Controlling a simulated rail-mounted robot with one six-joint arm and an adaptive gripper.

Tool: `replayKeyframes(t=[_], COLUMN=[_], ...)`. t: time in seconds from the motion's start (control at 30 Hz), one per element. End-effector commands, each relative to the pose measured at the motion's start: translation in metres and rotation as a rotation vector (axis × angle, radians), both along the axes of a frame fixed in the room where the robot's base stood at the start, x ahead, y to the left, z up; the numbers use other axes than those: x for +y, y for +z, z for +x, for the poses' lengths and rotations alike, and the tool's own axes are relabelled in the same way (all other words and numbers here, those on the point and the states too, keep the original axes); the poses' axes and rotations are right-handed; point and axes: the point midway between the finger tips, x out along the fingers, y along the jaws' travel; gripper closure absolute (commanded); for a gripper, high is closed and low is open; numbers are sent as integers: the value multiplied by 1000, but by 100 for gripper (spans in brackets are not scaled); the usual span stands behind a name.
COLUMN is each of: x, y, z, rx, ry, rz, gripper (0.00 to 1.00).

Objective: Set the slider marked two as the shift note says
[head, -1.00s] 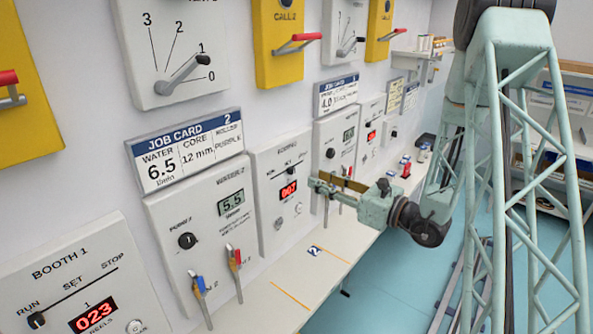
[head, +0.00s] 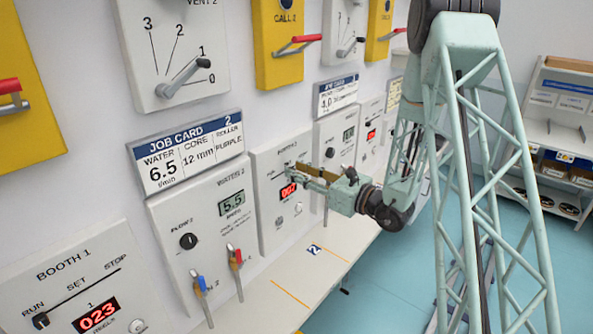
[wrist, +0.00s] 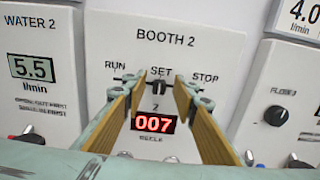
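The booth 2 panel (wrist: 165,58) is on the wall, with a slider marked RUN, SET and STOP from left to right. In the wrist view its dark slider knob (wrist: 159,88) stands at SET, above the small "2" and a red display (wrist: 154,123) reading 007. My gripper (wrist: 160,93) is open, with one finger on each side of the knob. I cannot tell whether either finger touches it. In the head view my gripper (head: 296,172) is at the booth 2 panel (head: 267,232) and hides its slider. No shift note is readable.
The water 2 panel (head: 220,182) with dial and two levers is left of booth 2. Booth 1's panel (head: 60,300) is nearer left, its slider at RUN. A job card (head: 186,128) hangs above. A ledge (head: 330,265) runs below. Another water panel (wrist: 285,80) is right.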

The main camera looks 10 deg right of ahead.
Motion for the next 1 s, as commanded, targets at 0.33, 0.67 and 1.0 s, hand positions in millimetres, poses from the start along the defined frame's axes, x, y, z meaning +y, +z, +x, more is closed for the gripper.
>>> replayKeyframes(t=[0.33, 0.67, 1.0], x=[4, 4, 5], y=[0, 0, 0], z=[6, 6, 7], rx=[0, 0, 0], ry=[-1, -1, 2], rz=[0, 0, 0], gripper=[74, 89, 100])
